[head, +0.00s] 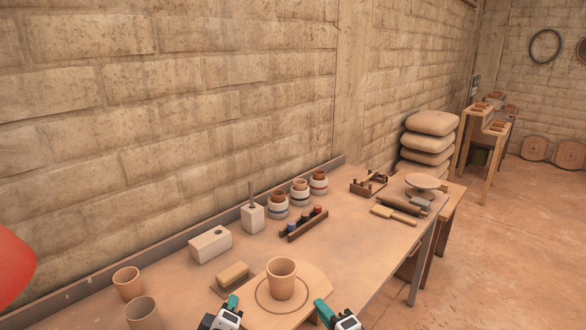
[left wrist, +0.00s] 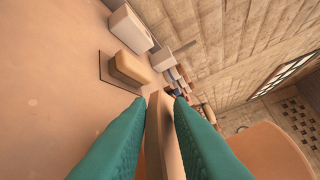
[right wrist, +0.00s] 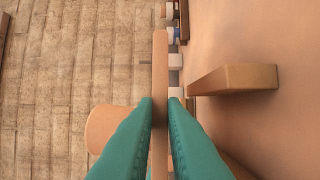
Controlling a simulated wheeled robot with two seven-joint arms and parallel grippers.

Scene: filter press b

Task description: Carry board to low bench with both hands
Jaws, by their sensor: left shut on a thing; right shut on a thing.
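The board (head: 312,283) is a pale tan slab with a dark ring marked on it, at the front of the head view. A tan clay cup (head: 281,279) stands upright on it inside the ring. My left gripper (head: 232,302) is shut on the board's left side, and my right gripper (head: 324,310) is shut on its right side. In the left wrist view the board (left wrist: 155,135) shows edge-on between the teal fingers. The right wrist view also shows the board (right wrist: 160,70) gripped edge-on. The board's near edge is out of frame. Which piece is the low bench is unclear.
The workbench (head: 330,240) holds a sponge (head: 233,272), a pale block (head: 210,245), several jars (head: 300,192) and two cups (head: 127,283) at left. A wooden table (head: 455,193) and stepped stand (head: 490,125) lie beyond. Floor at right (head: 510,250) is clear.

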